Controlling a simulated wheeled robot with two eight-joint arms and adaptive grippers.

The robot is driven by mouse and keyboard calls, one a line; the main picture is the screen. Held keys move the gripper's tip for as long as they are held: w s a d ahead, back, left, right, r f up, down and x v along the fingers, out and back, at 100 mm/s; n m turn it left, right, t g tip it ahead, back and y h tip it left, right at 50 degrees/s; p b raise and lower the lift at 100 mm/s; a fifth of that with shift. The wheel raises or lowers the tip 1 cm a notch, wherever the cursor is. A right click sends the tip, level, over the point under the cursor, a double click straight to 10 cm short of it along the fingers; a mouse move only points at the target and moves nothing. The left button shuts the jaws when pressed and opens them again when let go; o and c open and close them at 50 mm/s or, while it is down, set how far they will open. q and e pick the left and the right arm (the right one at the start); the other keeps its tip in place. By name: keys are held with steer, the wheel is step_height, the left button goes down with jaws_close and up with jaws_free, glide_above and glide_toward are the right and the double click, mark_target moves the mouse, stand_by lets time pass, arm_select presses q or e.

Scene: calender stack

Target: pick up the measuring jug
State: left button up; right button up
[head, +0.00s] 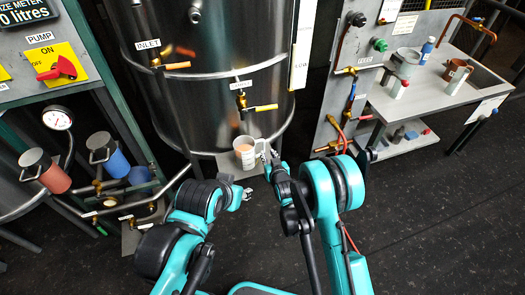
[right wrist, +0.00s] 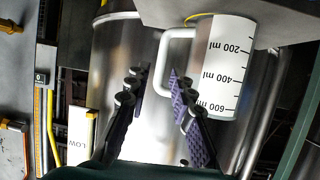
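The measuring jug (head: 244,155) is white with a handle and stands on a small grey ledge (head: 229,166) at the foot of the big steel tank. In the right wrist view the jug (right wrist: 227,70) shows ml marks, and its handle (right wrist: 160,65) points left. My right gripper (head: 267,157) is just right of the jug, at its handle. In the right wrist view its two fingers (right wrist: 156,80) are apart, with the handle seen between their tips; I see no contact. My left gripper (head: 241,193) is below the ledge in the picture, small and apart from the jug.
The steel tank (head: 215,50) with taps (head: 258,108) stands just behind the ledge. A pump panel (head: 48,55) is at the left. A side bench (head: 425,100) with grey and brown jugs is at the right. Dark floor (head: 420,210) is free at lower right.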

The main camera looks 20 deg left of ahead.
mark_target(264, 148)
steer(key=shift+w+a+f, duration=0.1)
steer(key=shift+w+f, duration=0.2)
steer(key=b+x, duration=0.1)
steer(key=x, duration=0.2)
steer(key=b+x, duration=0.2)
steer(key=x, duration=0.2)
steer(key=shift+a, duration=0.25)
steer(key=shift+r, duration=0.15)
jaws_close()
